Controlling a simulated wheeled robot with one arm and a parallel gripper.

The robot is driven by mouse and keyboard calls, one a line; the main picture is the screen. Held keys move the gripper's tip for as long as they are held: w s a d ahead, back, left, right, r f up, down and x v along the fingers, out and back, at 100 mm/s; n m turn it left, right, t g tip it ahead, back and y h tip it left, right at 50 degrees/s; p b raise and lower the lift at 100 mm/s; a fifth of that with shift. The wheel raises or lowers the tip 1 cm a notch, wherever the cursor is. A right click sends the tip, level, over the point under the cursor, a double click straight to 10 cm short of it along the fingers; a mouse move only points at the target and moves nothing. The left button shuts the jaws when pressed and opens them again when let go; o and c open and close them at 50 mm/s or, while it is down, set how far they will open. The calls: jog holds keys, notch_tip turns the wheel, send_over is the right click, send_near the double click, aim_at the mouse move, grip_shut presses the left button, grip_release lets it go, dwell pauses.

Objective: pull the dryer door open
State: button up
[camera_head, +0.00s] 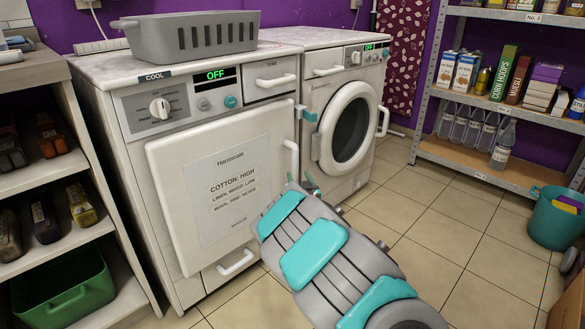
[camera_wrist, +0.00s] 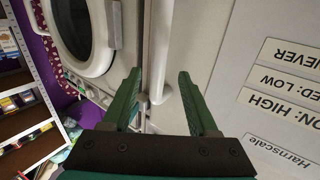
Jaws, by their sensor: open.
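The dryer (camera_head: 180,95) is the left white machine, with a square door (camera_head: 178,172) that looks shut and carries a printed fabric label. Its white vertical bar handle (camera_head: 291,158) is at the door's right edge. My gripper (camera_head: 307,179) is just in front of the handle's lower end; my arm hides the door's lower right corner. In the wrist view, the open green fingers (camera_wrist: 160,74) stand on either side of the handle (camera_wrist: 157,50), with gaps to both fingers. The door's label (camera_wrist: 280,105) shows upside down at right.
A washing machine (camera_head: 335,125) with a round door stands close on the right. A grey basket (camera_head: 190,38) sits on the dryer top. Shelves (camera_head: 70,165) flank the left, and a metal rack (camera_head: 480,165) stands at right. The tiled floor (camera_head: 430,240) between is clear.

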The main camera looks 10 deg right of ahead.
aim_at(296, 169)
jog(key=shift+w+f+b, duration=0.1)
jog(key=shift+w+b, duration=0.2)
jog(key=shift+w, duration=3.1)
jog(key=shift+a, duration=0.1)
grip_shut()
